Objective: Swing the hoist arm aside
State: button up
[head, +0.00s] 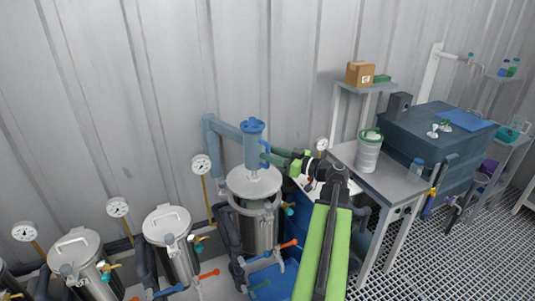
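The hoist arm (226,131) is a blue-grey bar reaching out from an upright post near the wall. A blue hoist cylinder (254,143) hangs at its end, above a pale round lid (254,181). The lid appears raised a little over the open steel vessel (259,230). My gripper (271,157), green and dark, reaches in from the right at the cylinder's side. Its fingertips are at or very near the cylinder; contact and finger opening are too small to tell. My green and black arm covers part of the area right of the vessel.
Two lidded vessels (168,234) (81,256) with gauges stand in a row to the left. Blue bins (272,280) lie low beside my arm. A grey table (382,180) with a white tub (369,151) stands right. Grating floor lies open at lower right.

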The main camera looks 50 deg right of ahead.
jog(key=shift+x, duration=0.75)
grip_shut()
dwell(0.9)
